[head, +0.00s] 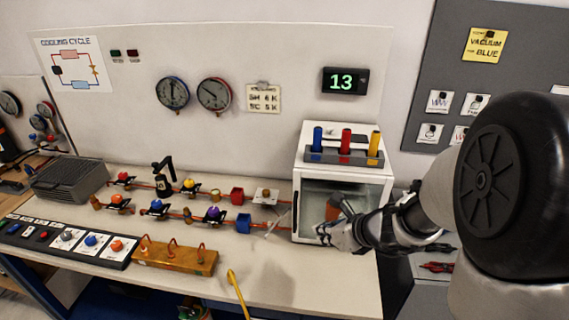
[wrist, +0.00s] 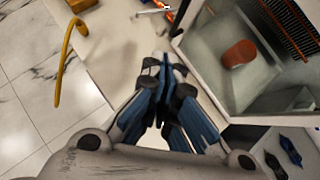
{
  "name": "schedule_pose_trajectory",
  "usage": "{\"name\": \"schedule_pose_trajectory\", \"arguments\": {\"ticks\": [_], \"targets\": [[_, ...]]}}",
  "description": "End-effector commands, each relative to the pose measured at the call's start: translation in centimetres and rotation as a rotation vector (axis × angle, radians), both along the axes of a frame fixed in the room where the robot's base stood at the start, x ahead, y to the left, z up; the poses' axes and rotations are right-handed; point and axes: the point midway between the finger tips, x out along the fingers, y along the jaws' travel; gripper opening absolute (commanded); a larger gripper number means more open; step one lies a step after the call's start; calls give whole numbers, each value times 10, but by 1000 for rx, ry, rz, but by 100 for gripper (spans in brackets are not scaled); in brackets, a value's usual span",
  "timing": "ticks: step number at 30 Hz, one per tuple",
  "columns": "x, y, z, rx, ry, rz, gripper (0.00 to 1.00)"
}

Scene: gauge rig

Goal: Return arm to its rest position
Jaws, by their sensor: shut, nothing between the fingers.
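My arm reaches in from the right in the head view. My gripper (head: 328,232) is in front of the lower left part of the white cabinet (head: 301,180), which has a glass-like front. In the wrist view my gripper (wrist: 163,62) has its fingers together, with nothing between them. It points over the pale bench top (wrist: 120,50), beside the cabinet's open-looking front. An orange-brown object (wrist: 238,53) is inside the cabinet, apart from the fingers. In the head view my gripper and arm hide part of the cabinet front.
Blue, red and yellow cylinders (head: 346,142) stand in a rack on the cabinet. Pipes with coloured valves (head: 189,184) lie left of it. A yellow hose (head: 238,292) hangs at the bench's front edge. A brass manifold (head: 175,257) and a button panel (head: 70,241) are further left.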

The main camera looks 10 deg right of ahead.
Motion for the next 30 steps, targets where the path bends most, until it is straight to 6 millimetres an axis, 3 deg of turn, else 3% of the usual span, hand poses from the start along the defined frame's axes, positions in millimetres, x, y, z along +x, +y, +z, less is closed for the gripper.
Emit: {"name": "schedule_pose_trajectory", "arguments": {"ticks": [4,8,12,15,21,25,30], "targets": [[-7,15,15,-63,-40,115,0],[-36,55,51,-256,-154,455,0],[-98,95,83,-572,-301,965,0],[-145,104,95,-813,-383,1320,0],[-220,79,104,-1256,-430,1916,0],[-243,56,108,-1442,-396,2147,0],[-253,41,112,-1534,-358,2267,0]]}}
